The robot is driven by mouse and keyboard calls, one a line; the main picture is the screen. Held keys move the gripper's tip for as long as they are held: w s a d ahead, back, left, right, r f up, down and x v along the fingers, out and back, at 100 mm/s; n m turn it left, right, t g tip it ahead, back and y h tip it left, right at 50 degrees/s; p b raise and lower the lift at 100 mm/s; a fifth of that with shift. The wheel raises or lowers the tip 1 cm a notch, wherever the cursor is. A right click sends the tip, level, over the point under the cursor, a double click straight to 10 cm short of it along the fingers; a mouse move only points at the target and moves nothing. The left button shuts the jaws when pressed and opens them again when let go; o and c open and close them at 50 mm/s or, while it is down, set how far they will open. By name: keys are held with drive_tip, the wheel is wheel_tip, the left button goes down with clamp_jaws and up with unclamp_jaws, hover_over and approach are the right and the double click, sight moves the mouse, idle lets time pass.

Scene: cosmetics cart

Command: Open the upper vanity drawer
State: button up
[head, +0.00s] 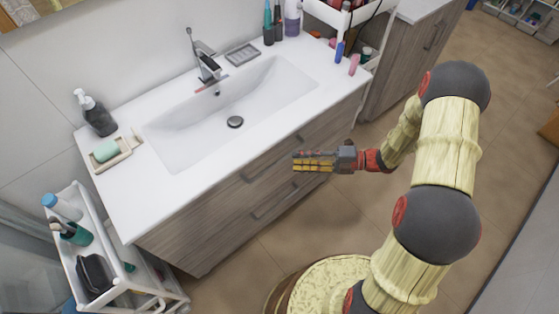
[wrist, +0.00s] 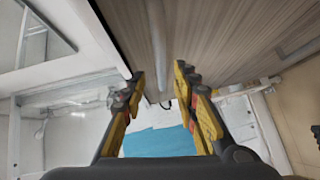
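The upper vanity drawer (head: 222,193) is a grey-brown wood-grain front under the white sink top, and it looks shut. Its bar handle (head: 249,178) runs along the front. My gripper (head: 296,161) is in front of the vanity, pointing left in the head view, near the right part of that handle. In the wrist view my gripper (wrist: 160,76) has its fingers spread apart with nothing between them. A grey bar (wrist: 157,40), which looks like a handle, runs down towards the gap between the fingertips. I cannot tell whether a finger touches it.
A lower drawer handle (head: 270,208) sits below. The white countertop (head: 140,200) holds a soap dish (head: 112,158) and a dark dispenser (head: 95,115). White carts stand at the left (head: 72,250) and back right (head: 385,20). The tiled floor (head: 300,228) before the vanity is clear.

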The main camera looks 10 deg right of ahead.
sight(281, 160)
drive_tip(key=b+x, duration=0.2)
drive_tip(key=x, duration=0.5)
drive_tip(key=shift+s+a, duration=0.1)
drive_tip(key=shift+c, duration=0.6)
clamp_jaws()
